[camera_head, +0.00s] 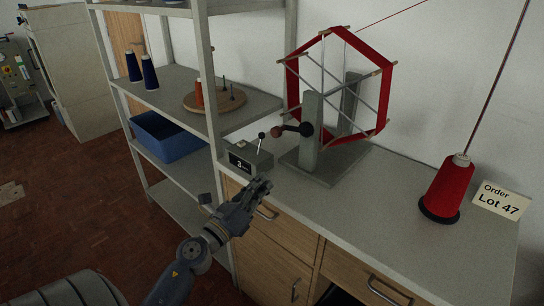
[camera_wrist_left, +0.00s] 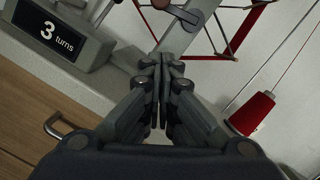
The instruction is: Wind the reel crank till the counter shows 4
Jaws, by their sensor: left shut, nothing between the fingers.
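The reel (camera_head: 386,95), a hexagonal frame wound with red thread, stands on a grey stand (camera_head: 310,140) on the worktop. Its crank (camera_head: 291,130) has a dark arm and a reddish-brown knob pointing left. The counter (camera_head: 240,163) is a grey box left of the stand; in the left wrist view its display (camera_wrist_left: 48,34) reads 3 turns. A small lever with a dark ball is on the counter box. My left gripper (camera_head: 266,184) is shut and empty, in front of the counter and below the crank, apart from both. My right gripper is not in view.
A red thread cone (camera_head: 448,190) and an order card "Lot 47" (camera_head: 501,199) stand on the right of the worktop (camera_head: 400,212). A shelf rack at left holds blue cones (camera_head: 149,72), a round wooden board (camera_head: 208,102) and a blue bin (camera_head: 165,141). Drawers are below the worktop.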

